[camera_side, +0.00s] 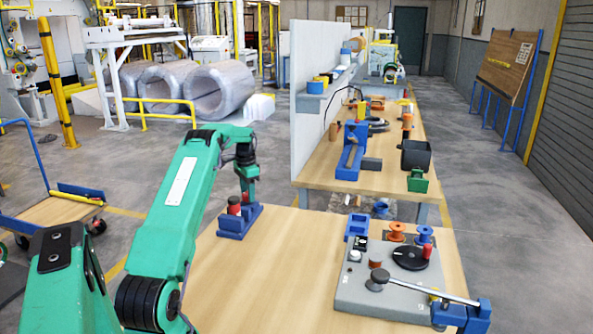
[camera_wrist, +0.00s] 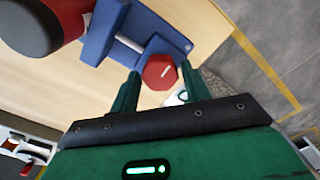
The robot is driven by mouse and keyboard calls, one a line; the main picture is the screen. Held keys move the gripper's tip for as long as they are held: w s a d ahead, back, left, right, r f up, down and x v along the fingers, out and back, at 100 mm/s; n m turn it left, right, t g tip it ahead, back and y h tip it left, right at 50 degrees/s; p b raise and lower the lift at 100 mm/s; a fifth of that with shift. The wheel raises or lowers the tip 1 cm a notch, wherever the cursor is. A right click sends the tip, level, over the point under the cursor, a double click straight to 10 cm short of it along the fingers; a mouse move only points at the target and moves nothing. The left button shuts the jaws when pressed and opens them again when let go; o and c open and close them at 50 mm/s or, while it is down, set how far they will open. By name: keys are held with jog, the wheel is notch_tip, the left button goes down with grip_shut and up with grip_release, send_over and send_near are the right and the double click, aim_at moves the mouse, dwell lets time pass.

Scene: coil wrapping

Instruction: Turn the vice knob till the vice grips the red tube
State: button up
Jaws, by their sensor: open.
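The blue vice (camera_side: 240,222) stands on the wooden table, and its blue body also shows in the wrist view (camera_wrist: 105,30). The red tube (camera_side: 234,210) stands upright in it, with a dark top. In the wrist view the tube (camera_wrist: 72,14) is at the upper left, partly cut off by the frame. My gripper (camera_wrist: 160,74) is open, with one green finger on each side of the knob. I cannot tell whether the fingers touch it.
To the right, a grey board (camera_side: 350,290) carries a black disc (camera_side: 410,258) and a metal lever. Orange (camera_side: 397,232) and blue (camera_side: 424,235) spools stand behind the disc. A white partition (camera_side: 310,90) rises behind the table. The tabletop between vice and board is clear.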

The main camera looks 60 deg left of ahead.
jog(key=shift+r, duration=3.9)
